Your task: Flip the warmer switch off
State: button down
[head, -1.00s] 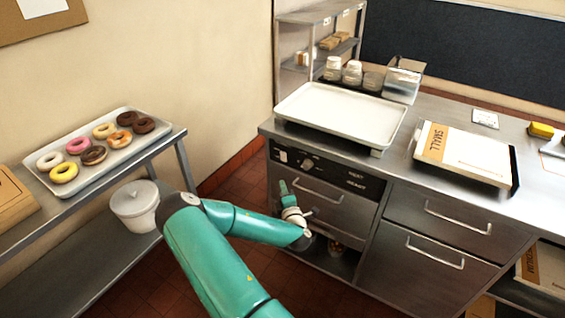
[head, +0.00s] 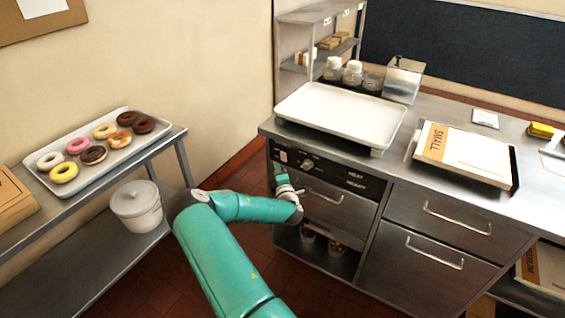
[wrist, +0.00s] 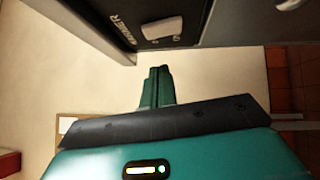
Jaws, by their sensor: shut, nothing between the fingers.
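The warmer switch (wrist: 163,28) is a pale rocker on a black panel, beside a partly legible label, in the wrist view. It also shows as a small light spot (head: 283,156) at the panel's left end in the head view. I cannot tell which way it is set. My gripper (wrist: 158,72) is shut and empty, its fingertips pointing toward the panel just below the switch in the picture, with a small gap visible. In the head view my gripper (head: 279,168) is at the left front of the warmer cabinet (head: 335,208), close below the switch.
A round knob (head: 307,164) sits right of the switch. A drawer handle (head: 325,198) sticks out below the panel. A white tray (head: 340,112) is on the counter above.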

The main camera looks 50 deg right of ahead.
aim_at(281, 154)
jog(key=d, duration=0.4)
jog(key=shift+w+r, duration=0.3)
jog(key=shift+r, duration=0.05)
jog(key=shift+d+r, duration=0.1)
jog(key=shift+d+r+g, duration=0.1)
jog(key=shift+d+g, duration=0.05)
jog(key=shift+g, duration=0.15)
jog(key=shift+m, duration=0.3)
